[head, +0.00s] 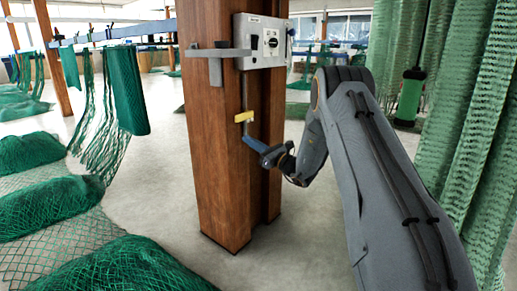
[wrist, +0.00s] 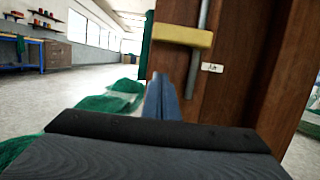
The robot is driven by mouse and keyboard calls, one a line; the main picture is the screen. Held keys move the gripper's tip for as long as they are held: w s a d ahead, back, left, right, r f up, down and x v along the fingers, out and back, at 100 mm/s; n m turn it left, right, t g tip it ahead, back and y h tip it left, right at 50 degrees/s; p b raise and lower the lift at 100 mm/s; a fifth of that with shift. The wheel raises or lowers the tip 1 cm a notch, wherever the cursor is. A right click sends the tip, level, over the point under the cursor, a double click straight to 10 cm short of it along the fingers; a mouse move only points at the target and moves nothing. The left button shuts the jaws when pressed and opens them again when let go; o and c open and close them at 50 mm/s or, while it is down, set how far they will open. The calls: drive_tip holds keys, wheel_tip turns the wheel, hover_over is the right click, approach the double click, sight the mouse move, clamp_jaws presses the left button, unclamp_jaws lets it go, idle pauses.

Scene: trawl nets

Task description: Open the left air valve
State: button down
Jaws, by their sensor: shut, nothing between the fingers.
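A yellow valve handle (head: 243,117) lies crosswise at a thin grey pipe on the wooden post, below the grey box. In the wrist view the yellow handle (wrist: 182,36) is a flat bar across the pipe (wrist: 194,70), at top centre. My gripper (head: 249,141) is shut and empty, its blue fingers pointing at the post just below the handle. In the wrist view my gripper (wrist: 162,82) shows its fingers together, below the handle's left half. A gap shows between fingertips and handle; contact with the post is unclear. No second valve is in view.
The wooden post (head: 220,150) carries a grey control box (head: 262,41) with a black knob and a grey bracket (head: 215,58). A small white label (wrist: 212,67) is on the post. Green nets (head: 45,205) lie left; net curtains (head: 470,110) hang right.

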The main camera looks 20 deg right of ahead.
sight(243, 116)
drive_tip(key=shift+w+a+r+b, duration=0.15)
drive_tip(key=shift+w+a+r, duration=0.2)
drive_tip(key=shift+r, duration=0.45)
drive_tip(key=shift+w+a+r+b, duration=0.2)
drive_tip(key=shift+w+r, duration=0.2)
drive_tip(key=shift+r, duration=0.35)
drive_tip(key=shift+w+a+r+b, duration=0.15)
drive_tip(key=shift+w+a+r, duration=0.2)
drive_tip(key=shift+r, duration=0.45)
drive_tip(key=shift+d+r, duration=0.1)
drive_tip(key=shift+d, duration=0.1)
